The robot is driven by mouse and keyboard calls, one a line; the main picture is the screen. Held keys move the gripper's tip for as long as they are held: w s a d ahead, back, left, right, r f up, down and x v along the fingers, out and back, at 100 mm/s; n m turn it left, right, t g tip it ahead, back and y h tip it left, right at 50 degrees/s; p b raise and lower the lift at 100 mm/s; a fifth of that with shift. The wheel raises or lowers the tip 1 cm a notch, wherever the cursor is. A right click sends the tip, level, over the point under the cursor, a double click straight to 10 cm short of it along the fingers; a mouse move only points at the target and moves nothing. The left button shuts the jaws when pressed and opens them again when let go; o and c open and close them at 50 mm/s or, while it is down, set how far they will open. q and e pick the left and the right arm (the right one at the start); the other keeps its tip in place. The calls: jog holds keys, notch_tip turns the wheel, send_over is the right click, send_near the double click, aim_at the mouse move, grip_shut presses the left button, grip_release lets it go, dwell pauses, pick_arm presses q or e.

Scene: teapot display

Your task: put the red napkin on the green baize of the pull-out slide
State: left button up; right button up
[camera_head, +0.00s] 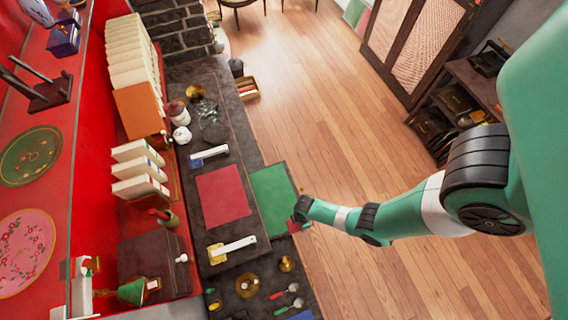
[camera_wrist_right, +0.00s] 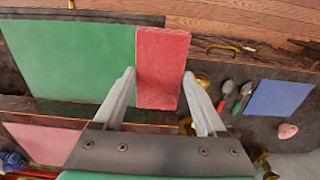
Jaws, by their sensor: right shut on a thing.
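The red napkin (camera_wrist_right: 162,68) is a small folded rectangle between the fingers of my right gripper (camera_wrist_right: 158,85), which is shut on it. In the head view my right gripper (camera_head: 298,218) is at the lower right corner of the green baize (camera_head: 270,192), and only a bit of red shows below it. In the right wrist view the napkin is beside the right edge of the green baize (camera_wrist_right: 70,55). I cannot tell its exact height above the slide. The baize is bare. My left gripper is not in view.
A red square panel (camera_head: 223,195) lies on the dark counter left of the baize, with white-handled tools near it. A blue square (camera_wrist_right: 278,98), spoons (camera_wrist_right: 225,92) and brass pieces are right of the napkin in the wrist view. Wooden floor (camera_head: 350,200) lies beyond the slide.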

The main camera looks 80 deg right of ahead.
jog(key=b, duration=0.7)
send_over(285, 217)
jog(key=s, duration=0.1)
jog(key=f, duration=0.6)
jog(key=shift+s+a+f, duration=0.1)
jog(key=shift+a+f, duration=0.2)
jog(key=shift+d, duration=0.1)
jog(key=shift+w+r, duration=0.1)
jog(key=shift+w, duration=0.1)
jog(key=f+b, duration=0.2)
jog(key=f, duration=0.1)
jog(key=f+b, duration=0.1)
jog(key=b, duration=0.1)
jog(key=shift+w+d+f, duration=0.15)
jog(key=shift+w, duration=0.15)
jog(key=shift+r, duration=0.2)
jog(key=shift+f, duration=0.15)
jog(key=o, duration=1.3)
